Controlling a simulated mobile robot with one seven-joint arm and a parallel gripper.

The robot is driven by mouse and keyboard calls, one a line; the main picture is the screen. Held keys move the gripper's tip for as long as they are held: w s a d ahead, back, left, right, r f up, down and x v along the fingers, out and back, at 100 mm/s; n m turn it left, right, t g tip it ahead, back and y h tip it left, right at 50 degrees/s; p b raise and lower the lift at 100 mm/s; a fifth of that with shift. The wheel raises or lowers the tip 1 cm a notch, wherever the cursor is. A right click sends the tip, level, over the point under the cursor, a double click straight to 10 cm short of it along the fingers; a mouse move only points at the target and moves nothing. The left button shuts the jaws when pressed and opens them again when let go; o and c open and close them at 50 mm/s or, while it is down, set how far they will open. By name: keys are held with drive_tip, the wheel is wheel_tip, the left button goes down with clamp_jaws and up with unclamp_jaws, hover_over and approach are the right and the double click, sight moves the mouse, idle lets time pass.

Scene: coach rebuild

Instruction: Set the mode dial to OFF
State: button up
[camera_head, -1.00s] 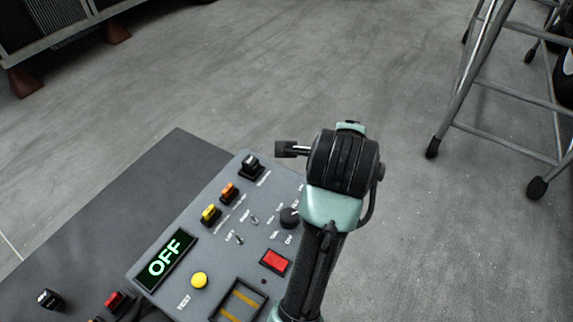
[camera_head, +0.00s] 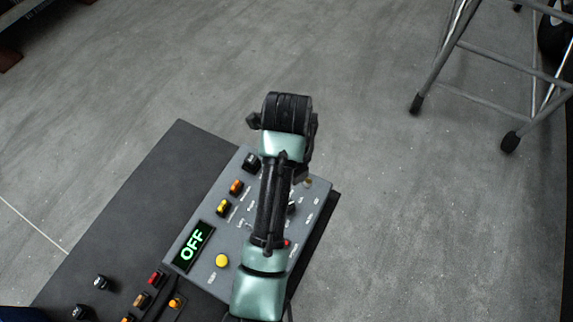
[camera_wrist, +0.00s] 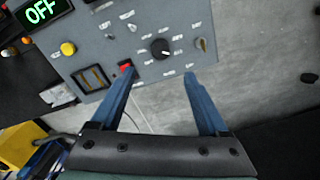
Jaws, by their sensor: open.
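The grey control panel (camera_head: 199,274) carries a round black dial (camera_wrist: 160,48) with small labels around it, just ahead of my fingertips in the wrist view. I take this to be the mode dial; its labels and pointer are too small to read. In the head view the dial (camera_head: 291,207) is partly hidden by my arm. A display (camera_head: 194,246) glows green with "OFF"; it also shows in the wrist view (camera_wrist: 42,11). My gripper (camera_wrist: 158,72) is open, with two blue fingers spread apart and nothing between them. I cannot tell its height above the panel.
A second knob (camera_wrist: 201,44), a red button (camera_wrist: 125,66), a yellow button (camera_wrist: 68,48) and small toggles surround the dial. Dark console surface (camera_head: 150,190) lies left of the panel. A metal ladder frame (camera_head: 470,80) stands at upper right. Grey floor is clear between.

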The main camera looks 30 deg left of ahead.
wheel_tip(320, 180, down, 12)
drive_tip(key=shift+r+p, duration=0.15)
drive_tip(key=shift+p, duration=0.4)
clamp_jaws()
